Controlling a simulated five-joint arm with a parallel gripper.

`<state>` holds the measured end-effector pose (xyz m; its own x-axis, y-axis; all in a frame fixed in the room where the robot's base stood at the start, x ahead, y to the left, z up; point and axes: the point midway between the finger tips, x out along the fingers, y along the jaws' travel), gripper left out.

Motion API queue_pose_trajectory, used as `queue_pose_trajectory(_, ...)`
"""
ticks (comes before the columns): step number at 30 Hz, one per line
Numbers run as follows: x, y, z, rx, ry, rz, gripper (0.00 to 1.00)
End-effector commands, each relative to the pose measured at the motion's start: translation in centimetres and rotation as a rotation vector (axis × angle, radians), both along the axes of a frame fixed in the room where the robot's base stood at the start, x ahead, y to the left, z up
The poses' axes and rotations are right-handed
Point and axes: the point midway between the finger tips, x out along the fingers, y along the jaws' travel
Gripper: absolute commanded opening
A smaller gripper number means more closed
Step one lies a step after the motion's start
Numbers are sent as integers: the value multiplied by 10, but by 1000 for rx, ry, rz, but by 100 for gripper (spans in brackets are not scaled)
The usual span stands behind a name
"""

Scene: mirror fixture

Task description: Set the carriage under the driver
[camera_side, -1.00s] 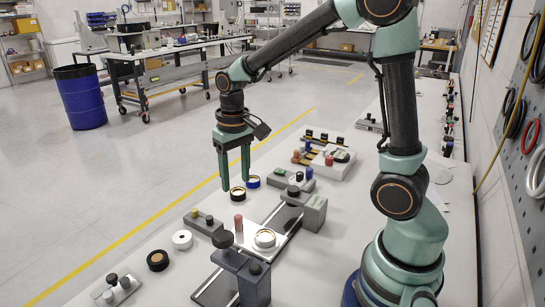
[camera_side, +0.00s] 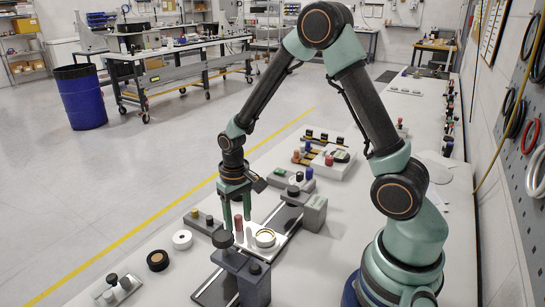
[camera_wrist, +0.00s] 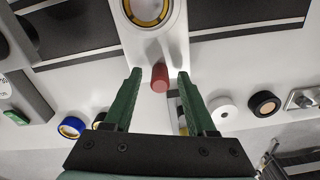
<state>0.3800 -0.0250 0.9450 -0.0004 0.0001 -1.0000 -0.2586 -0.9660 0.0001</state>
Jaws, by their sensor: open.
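The white carriage (camera_side: 281,242) lies across the dark rail (camera_side: 213,290), with a brass-rimmed ring (camera_side: 265,238) and an upright red peg (camera_side: 239,224) on it. In the wrist view the carriage (camera_wrist: 157,48), ring (camera_wrist: 148,9) and red peg (camera_wrist: 159,78) show ahead of my gripper. My gripper (camera_side: 237,216) points down and is open, with its green fingers on either side of the peg. In the wrist view gaps show between the peg and both fingers of my gripper (camera_wrist: 160,75). Grey blocks stand at the rail's near end (camera_side: 254,285) and far end (camera_side: 313,213); I cannot tell which is the driver.
A grey block with pegs (camera_side: 203,222) is close to my gripper. A blue ring (camera_wrist: 71,127) shows in the wrist view.

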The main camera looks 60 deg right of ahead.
Motion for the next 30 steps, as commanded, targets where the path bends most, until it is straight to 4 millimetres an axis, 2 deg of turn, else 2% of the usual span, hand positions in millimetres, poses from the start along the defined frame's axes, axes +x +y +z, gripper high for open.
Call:
queue_pose_trajectory(10,0,0,-4,0,-1,0,57)
queue_pose_trajectory(11,0,0,-4,0,-1,0,53)
queue_pose_trajectory(12,0,0,-4,0,-1,0,38)
queue_pose_trajectory(14,0,0,-4,0,-1,0,15)
queue_pose_trajectory(15,0,0,-4,0,-1,0,0)
queue_pose_trajectory(30,0,0,-4,0,0,0,0)
